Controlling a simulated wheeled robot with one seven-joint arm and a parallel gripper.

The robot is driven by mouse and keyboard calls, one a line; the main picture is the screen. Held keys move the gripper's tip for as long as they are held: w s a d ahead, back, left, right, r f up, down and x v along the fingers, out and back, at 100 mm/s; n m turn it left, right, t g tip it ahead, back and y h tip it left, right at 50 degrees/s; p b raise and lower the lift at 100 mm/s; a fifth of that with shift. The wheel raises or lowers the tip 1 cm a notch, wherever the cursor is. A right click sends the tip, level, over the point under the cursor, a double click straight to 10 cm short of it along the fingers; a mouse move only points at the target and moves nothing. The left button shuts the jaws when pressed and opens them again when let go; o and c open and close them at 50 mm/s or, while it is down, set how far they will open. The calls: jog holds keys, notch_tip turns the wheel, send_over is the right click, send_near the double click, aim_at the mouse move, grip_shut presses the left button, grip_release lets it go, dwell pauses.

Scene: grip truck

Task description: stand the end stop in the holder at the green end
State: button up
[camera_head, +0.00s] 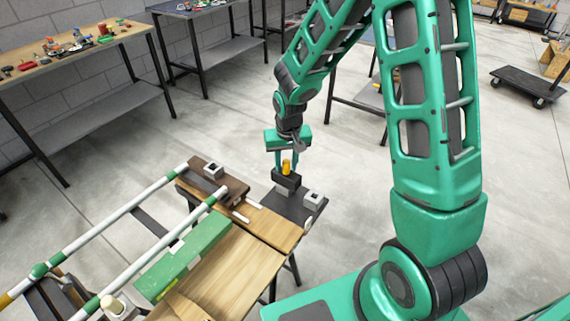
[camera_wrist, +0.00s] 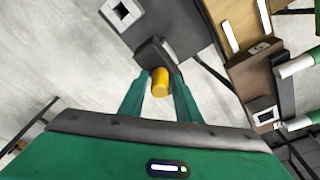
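The end stop (camera_head: 288,183) is a dark block with a yellow knob on top. It also shows in the wrist view (camera_wrist: 155,52). My gripper (camera_head: 290,170) points down with its two green fingers on either side of it, and looks shut on the block; the exact contact is hard to see. The block appears to hang above the edge of a dark grey plate (camera_head: 296,211). One white square holder with a dark opening (camera_head: 313,198) is on this plate. A similar white holder (camera_head: 213,170) sits on a brown board and shows in the wrist view (camera_wrist: 265,117).
Two white rails with green bands (camera_head: 130,205) run toward the brown board (camera_head: 230,186). A green block (camera_head: 190,255) lies by a wooden top (camera_head: 238,268). Workbenches with small items (camera_head: 85,45) stand behind. A flat cart (camera_head: 527,85) is at the far right.

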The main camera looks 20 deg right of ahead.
aim_at(287, 176)
jog(key=shift+o, duration=0.6)
notch_tip(287, 176, up, 11)
jog(key=s, duration=0.1)
jog(key=shift+s+f, duration=0.2)
jog(key=shift+s, duration=0.05)
jog(key=shift+a, duration=0.1)
jog(key=s+d+r+m, duration=0.1)
jog(key=s+d+r, duration=0.2)
jog(key=s+d, duration=0.35)
jog(key=s+d+r+m+g, duration=0.1)
jog(key=s+d+r, duration=0.2)
jog(key=s+d, duration=0.3)
jog(key=s+d+r+m, duration=0.1)
jog(key=s+d+r, duration=0.25)
jog(key=s, duration=0.45)
jog(key=s+d+m, duration=0.1)
jog(key=s, duration=0.8)
jog(key=shift+s+d+m+g, duration=0.2)
jog(key=shift+d+m+g, duration=0.05)
jog(key=shift+m+g, duration=0.05)
jog(key=shift+r, duration=0.1)
